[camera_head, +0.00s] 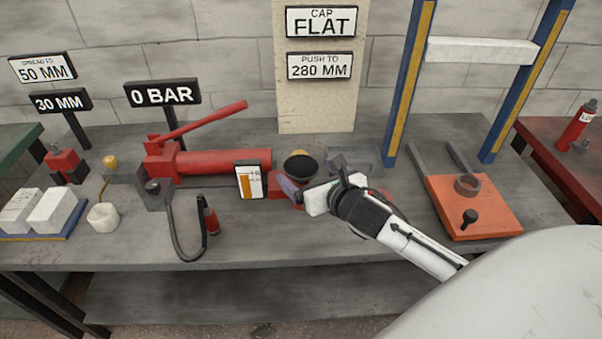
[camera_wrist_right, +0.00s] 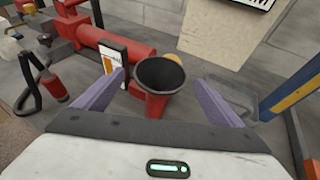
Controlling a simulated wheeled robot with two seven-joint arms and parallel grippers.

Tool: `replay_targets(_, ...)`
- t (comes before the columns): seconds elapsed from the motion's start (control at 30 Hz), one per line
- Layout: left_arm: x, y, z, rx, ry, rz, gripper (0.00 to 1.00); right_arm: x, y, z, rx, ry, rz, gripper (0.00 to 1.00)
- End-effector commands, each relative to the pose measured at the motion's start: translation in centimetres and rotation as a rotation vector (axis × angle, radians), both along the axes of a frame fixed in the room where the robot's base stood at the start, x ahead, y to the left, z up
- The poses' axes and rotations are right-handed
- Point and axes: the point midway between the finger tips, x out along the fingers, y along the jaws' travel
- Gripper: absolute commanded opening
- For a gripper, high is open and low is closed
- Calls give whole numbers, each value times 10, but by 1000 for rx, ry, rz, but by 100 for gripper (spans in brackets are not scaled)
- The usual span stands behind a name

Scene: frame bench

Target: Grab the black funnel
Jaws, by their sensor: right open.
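The black funnel (camera_head: 300,166) sits upright at the middle of the bench, on or in a red holder (camera_head: 285,184); how it is seated is hard to tell. In the right wrist view the funnel (camera_wrist_right: 160,74) shows its open round mouth, with a red part below it. My right gripper (camera_head: 292,186) is at the funnel's right front side. Its two purple fingers (camera_wrist_right: 165,88) are open, one on each side of the funnel, with a gap on both sides. My left gripper is out of view.
A red pump cylinder (camera_head: 225,161) with a raised handle lies left of the funnel. A white gauge card (camera_head: 253,180) stands close to its left. An orange plate (camera_head: 476,210) and a blue-yellow frame (camera_head: 410,80) stand further right.

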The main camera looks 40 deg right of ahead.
Motion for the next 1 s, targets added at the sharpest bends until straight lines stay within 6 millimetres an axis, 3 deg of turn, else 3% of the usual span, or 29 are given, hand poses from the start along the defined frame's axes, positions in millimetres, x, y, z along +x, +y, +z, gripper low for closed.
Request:
replay_targets(0.2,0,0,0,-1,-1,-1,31,28,-6,-11,2,-1,-3,90)
replay_targets(0.5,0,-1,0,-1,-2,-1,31,32,-6,-12,2,0,-1,90)
replay_targets(0.77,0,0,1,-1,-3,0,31,32,-6,-13,2,0,-1,46)
replay_targets(1.0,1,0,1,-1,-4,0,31,32,-6,-11,1,-1,0,45)
